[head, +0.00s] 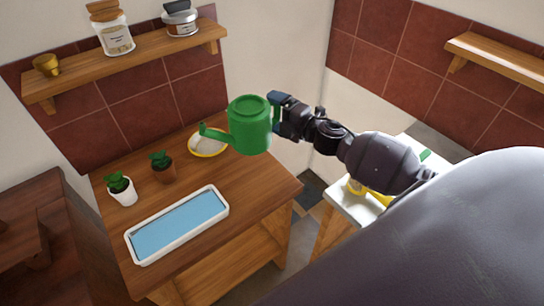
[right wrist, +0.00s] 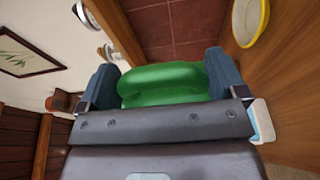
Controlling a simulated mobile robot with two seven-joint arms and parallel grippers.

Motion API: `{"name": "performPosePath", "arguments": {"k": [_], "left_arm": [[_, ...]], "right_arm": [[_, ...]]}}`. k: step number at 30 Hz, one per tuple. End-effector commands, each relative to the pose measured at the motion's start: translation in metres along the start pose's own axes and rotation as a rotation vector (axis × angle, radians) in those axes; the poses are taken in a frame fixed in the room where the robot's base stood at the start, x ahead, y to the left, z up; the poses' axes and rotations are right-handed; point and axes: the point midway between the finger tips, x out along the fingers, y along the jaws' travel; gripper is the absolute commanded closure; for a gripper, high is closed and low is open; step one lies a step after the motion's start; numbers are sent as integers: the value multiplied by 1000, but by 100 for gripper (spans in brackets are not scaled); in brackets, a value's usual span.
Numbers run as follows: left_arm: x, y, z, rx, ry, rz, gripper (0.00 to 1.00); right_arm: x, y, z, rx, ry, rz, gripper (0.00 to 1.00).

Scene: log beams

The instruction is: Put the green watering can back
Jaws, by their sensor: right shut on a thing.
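The green watering can (head: 250,126) is held up in the air above the right back part of the wooden table (head: 255,188), its spout pointing left. My right gripper (head: 276,112) is shut on its right side. In the right wrist view the green can (right wrist: 163,84) sits between the two fingers of my right gripper (right wrist: 160,85). The can hides part of the wall and the table's back edge. My left gripper is not in view.
A yellow-rimmed bowl (head: 208,152), two potted plants (head: 120,188) (head: 161,166) and a white tray with a blue inside (head: 178,225) stand on the table. A wall shelf (head: 130,62) holds jars and a gold cup. Another shelf (head: 500,58) is at right.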

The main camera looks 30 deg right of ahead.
Motion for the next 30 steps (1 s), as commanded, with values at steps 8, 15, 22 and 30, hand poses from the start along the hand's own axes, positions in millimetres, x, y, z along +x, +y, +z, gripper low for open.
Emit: {"name": "performPosePath", "arguments": {"k": [8, 15, 22, 30], "left_arm": [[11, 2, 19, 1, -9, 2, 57], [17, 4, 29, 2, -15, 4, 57], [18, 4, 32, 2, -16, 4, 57], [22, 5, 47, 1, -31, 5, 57]], "right_arm": [[0, -64, 0, 6, -1, -1, 57], [0, -100, 0, 2, 1, 1, 57], [1, -110, 0, 0, 2, 1, 57], [0, -146, 0, 3, 1, 0, 57]]}}
